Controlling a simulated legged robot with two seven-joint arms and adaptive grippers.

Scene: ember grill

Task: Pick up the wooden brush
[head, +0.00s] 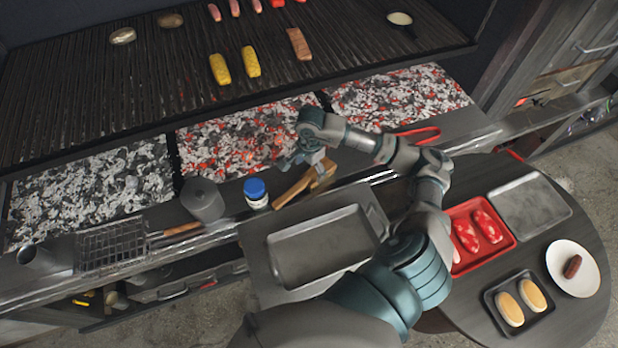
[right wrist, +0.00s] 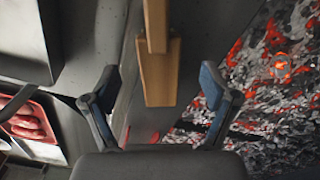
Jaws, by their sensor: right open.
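The wooden brush (head: 317,176) lies on the ledge in front of the glowing coals, just right of a blue-capped jar. My right gripper (head: 293,158) is beside and over it in the head view. In the right wrist view the brush (right wrist: 158,75) shows as a light wooden piece between the two spread fingers of my right gripper (right wrist: 158,88). The fingers are open, with gaps on both sides of the wood, and do not appear to touch it. My left gripper is out of view.
A blue-capped jar (head: 256,194) and a grey pot (head: 202,200) stand left of the brush. A grill basket (head: 112,246) lies farther left. Hot coals (head: 245,137) lie behind. An empty metal tray (head: 325,246) is in front. A red tray (head: 480,236) holds meat.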

